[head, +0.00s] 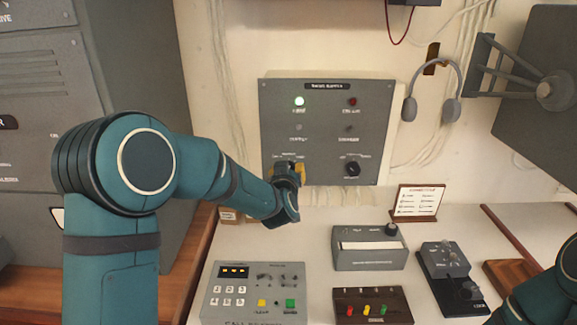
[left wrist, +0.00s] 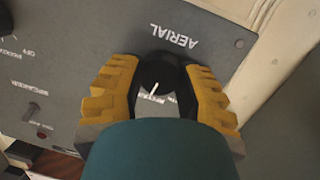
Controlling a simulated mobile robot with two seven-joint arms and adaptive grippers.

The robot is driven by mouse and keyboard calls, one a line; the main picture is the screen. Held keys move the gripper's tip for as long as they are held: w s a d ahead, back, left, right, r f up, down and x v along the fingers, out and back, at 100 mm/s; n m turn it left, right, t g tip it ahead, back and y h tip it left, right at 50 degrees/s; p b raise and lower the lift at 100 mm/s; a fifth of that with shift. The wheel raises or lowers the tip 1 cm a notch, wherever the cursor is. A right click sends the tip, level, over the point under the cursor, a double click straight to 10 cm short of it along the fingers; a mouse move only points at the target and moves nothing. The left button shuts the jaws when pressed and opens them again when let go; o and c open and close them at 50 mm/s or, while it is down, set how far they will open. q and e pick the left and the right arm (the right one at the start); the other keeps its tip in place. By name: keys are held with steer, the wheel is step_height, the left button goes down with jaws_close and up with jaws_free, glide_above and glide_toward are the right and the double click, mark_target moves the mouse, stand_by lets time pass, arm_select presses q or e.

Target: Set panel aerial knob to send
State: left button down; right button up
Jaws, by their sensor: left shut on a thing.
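The grey panel (head: 325,130) hangs on the wall in the middle of the head view. My left gripper (head: 288,170) is at its lower left knob. In the left wrist view the yellow fingers (left wrist: 160,74) are shut on the sides of the black aerial knob (left wrist: 157,68). The label AERIAL (left wrist: 174,36) reads upside down beside it. The knob's white pointer line aims down and slightly left in that view, toward small lettering partly hidden by my gripper. In the head view the aerial knob is mostly hidden by my gripper. My right gripper is out of view.
A second black knob (head: 352,169) sits to the right on the panel. A keypad box (head: 255,292), a slotted grey box (head: 368,260) and a small sign (head: 417,201) stand on the desk below.

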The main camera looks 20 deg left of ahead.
arm_select(q)
steer(key=shift+r+m+g+y+p, duration=0.15)
steer(key=shift+m+y+p, duration=0.25)
steer(key=shift+m+p, duration=1.1)
steer(key=shift+f+m+g+y+p, duration=0.1)
steer(key=shift+m+g+y+p, duration=0.25)
steer(key=shift+m+p, duration=1.1)
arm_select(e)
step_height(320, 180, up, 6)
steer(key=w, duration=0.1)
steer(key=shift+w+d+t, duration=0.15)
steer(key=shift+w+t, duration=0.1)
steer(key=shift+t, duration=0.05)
arm_select(q)
steer(key=shift+m, duration=0.25)
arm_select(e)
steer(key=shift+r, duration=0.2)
arm_select(q)
steer(key=c, duration=0.5)
jaws_free()
steer(key=v, duration=1.2)
